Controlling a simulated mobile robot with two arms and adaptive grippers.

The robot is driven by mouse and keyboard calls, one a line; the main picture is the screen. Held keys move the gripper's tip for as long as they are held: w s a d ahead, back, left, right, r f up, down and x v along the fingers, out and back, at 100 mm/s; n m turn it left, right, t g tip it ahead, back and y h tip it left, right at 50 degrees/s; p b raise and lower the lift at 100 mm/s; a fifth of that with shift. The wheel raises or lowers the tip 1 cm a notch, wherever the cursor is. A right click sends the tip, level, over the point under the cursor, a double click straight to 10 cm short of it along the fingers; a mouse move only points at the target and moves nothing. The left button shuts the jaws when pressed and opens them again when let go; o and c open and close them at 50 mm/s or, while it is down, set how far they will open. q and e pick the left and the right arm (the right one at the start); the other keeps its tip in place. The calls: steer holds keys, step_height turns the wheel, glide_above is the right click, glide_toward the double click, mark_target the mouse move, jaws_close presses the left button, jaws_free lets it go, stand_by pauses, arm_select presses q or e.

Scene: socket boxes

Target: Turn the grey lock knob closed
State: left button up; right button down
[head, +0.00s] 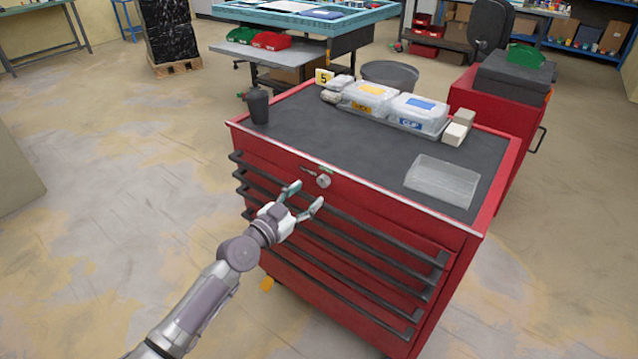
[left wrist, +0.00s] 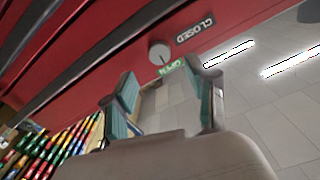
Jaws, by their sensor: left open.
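The grey lock knob (head: 323,181) is on the front top edge of the red tool cabinet (head: 345,193). My right gripper is not in view.
The cabinet's dark top holds a black cup (head: 258,105), lidded clear boxes (head: 369,97) at the back and a clear tray (head: 442,181) at the right. Dark drawer handles (head: 340,243) run below the knob. The floor to the left is free.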

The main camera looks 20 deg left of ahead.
mark_target(322, 182)
arm_select(q)
steer(key=x, duration=0.5)
steer(key=shift+w+d, duration=0.15)
steer(key=shift+w, duration=0.15)
jaws_close()
